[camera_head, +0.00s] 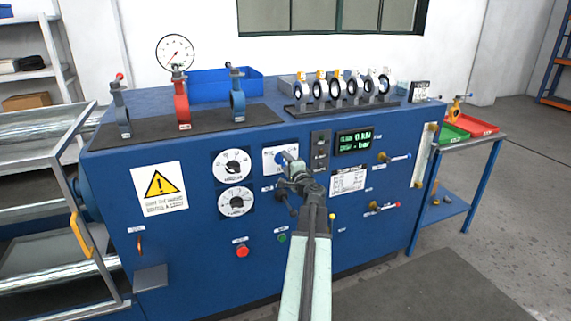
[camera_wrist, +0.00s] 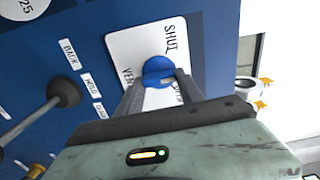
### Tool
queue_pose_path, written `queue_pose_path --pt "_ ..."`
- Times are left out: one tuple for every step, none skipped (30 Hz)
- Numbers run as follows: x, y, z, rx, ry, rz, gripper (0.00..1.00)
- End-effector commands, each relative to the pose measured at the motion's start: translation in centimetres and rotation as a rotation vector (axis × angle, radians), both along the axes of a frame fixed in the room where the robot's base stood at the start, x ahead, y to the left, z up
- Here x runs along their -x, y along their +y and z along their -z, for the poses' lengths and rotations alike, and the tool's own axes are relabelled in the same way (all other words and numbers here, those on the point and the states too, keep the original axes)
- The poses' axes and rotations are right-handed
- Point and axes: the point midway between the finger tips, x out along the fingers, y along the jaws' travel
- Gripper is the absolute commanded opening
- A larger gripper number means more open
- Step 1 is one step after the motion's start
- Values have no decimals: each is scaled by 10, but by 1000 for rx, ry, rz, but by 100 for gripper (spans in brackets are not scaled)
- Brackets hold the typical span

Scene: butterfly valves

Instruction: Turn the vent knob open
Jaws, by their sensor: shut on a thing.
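The vent knob is a blue round knob (camera_wrist: 158,68) on a white plate (camera_wrist: 126,47) on the blue panel. The plate's lettering reads SHUT at the top right. VEN shows at the lower left, and another word beside my right finger is partly covered. My gripper (camera_wrist: 160,82) is shut on the knob, with one finger at each side. The fingers hide the knob's lower part. In the head view the plate (camera_head: 270,161) shows just left of my gripper (camera_head: 291,164), which hides most of the knob.
A dark round-ended lever (camera_wrist: 63,93) sticks out left of my gripper in the wrist view. Two dials (camera_head: 232,163) stand left of the plate, and a green display (camera_head: 354,141) is at its right. A red button (camera_head: 242,251) is lower left. Valves stand on the bench top.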

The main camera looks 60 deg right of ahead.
Motion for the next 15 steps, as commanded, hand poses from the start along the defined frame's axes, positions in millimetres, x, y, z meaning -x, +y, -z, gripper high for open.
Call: queue_pose_path --pt "-1 0 -1 -37 -29 -1 3" --pt "-1 0 0 -60 -47 -1 3" --pt "-1 0 0 -91 -69 -1 3" --pt "-1 0 0 -113 -86 -1 3" --pt "-1 0 0 -137 -103 -1 3" --pt "-1 0 0 -166 -125 -1 3" --pt "-2 0 0 -190 -142 -1 3" --pt "-2 0 1 -213 -159 -1 3" --pt "-2 0 1 -243 -181 -1 3" --pt "-2 0 1 -266 -198 -1 3" --pt "-2 0 1 -289 -215 -1 3" --pt "-2 0 1 -319 -237 -1 3" --pt "-2 0 1 -343 -255 -1 3" --pt "-2 0 1 -365 -271 -1 3" --pt "-2 0 2 -396 -294 -1 3"
